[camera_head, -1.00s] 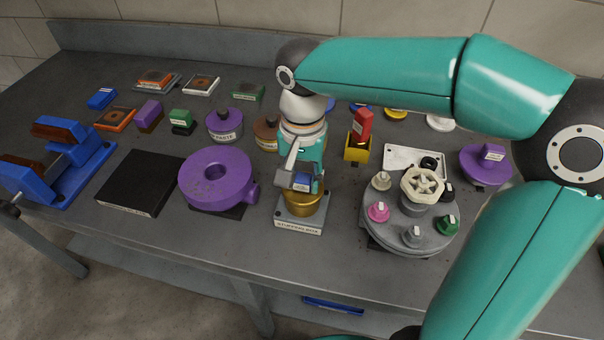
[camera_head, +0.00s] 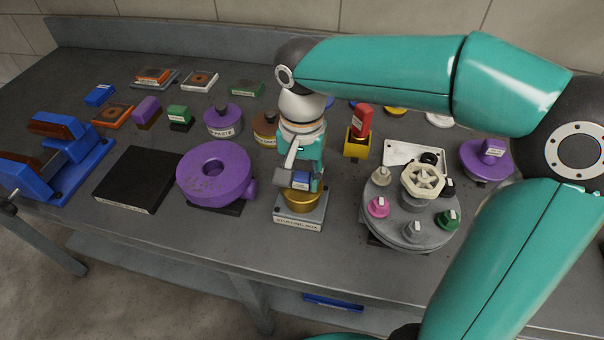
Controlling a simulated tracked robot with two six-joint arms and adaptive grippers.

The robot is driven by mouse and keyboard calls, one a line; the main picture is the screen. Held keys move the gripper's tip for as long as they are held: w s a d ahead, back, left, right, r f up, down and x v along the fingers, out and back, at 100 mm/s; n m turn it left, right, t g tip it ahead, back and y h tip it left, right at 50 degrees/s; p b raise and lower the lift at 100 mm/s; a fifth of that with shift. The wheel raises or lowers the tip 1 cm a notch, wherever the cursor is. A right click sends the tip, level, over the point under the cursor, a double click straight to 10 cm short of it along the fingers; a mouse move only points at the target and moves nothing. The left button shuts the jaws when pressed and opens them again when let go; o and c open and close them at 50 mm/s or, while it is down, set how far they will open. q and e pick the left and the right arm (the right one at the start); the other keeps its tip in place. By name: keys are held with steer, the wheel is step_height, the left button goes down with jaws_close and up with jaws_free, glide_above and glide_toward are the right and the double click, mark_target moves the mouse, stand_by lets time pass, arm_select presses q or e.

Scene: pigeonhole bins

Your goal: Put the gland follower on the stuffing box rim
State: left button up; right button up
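The stuffing box (camera_head: 299,222) stands near the front middle of the bench, a grey labelled base with a round brass body (camera_head: 303,201) on top. My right gripper (camera_head: 301,181) points down right over the brass body. Its fingers sit on either side of a small blue block with a white label (camera_head: 301,178), which seems to be the top of the gland follower, and look shut on it. The fingers hide most of this part and the rim, so I cannot tell whether the part touches the rim. My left gripper is out of view.
A purple ring-shaped casting (camera_head: 240,165) is close on the left. A grey round plate with several coloured knobs (camera_head: 412,232) is on the right. A yellow holder with a red block (camera_head: 357,147) stands behind. A black plate (camera_head: 138,178) and blue vise (camera_head: 75,170) lie further left.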

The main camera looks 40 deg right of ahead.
mark_target(302, 175)
steer(key=o, duration=0.5)
steer(key=shift+c, duration=0.2)
steer(key=shift+r, duration=0.1)
step_height(302, 175, up, 12)
steer(key=shift+f, duration=0.2)
stand_by(0.4)
